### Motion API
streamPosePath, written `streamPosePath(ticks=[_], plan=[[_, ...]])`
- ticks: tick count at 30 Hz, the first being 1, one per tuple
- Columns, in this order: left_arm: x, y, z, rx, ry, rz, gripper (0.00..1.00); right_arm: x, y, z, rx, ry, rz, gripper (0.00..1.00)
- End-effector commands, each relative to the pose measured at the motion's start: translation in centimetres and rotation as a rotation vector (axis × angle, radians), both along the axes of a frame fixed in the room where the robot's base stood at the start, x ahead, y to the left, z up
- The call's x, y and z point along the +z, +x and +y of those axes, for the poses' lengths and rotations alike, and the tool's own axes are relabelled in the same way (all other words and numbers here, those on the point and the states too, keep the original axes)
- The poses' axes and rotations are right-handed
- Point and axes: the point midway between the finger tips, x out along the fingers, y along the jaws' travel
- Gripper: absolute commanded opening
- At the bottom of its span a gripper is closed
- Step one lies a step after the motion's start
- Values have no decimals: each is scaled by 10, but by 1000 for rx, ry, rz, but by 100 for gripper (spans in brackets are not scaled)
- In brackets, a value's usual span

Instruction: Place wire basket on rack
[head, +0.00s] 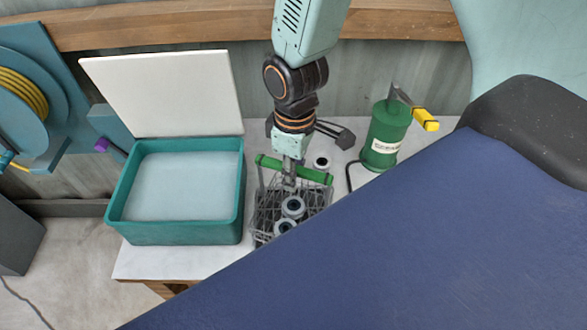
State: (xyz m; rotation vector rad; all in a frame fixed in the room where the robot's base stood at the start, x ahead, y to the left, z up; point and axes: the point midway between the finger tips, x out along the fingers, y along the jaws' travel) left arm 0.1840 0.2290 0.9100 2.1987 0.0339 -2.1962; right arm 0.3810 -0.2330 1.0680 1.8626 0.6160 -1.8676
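The wire basket (264,222) is a grey mesh box with a green handle bar (318,176). It is on or just above the white worktop, right of the teal tub; I cannot tell if it touches the top. Dark round parts with pale centres (292,207) are inside it. My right gripper (289,172) comes down from above, and its narrow grey fingers look shut on the middle of the handle. The basket's lower right is hidden behind a dark blue surface. I cannot make out a rack. My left gripper is not in view.
The teal tub (181,233), its white lid raised behind, stands close left of the basket. A green canister tool (386,134) with a yellow tip and dark cable stands right. Another round part (321,163) lies behind the basket. A hose reel (24,88) hangs far left.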

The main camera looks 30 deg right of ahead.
Motion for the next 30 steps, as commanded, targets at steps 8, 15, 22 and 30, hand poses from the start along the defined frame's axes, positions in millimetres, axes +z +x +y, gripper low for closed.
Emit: streamPosePath(ticks=[8,15,22,30], plan=[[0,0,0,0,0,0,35,0,0,0,0,0,0,40],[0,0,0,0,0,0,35,11,1,0,0,0,-4,40],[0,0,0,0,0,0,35,52,2,0,-1,0,-6,40],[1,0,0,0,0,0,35,100,2,-1,0,0,-5,40]])
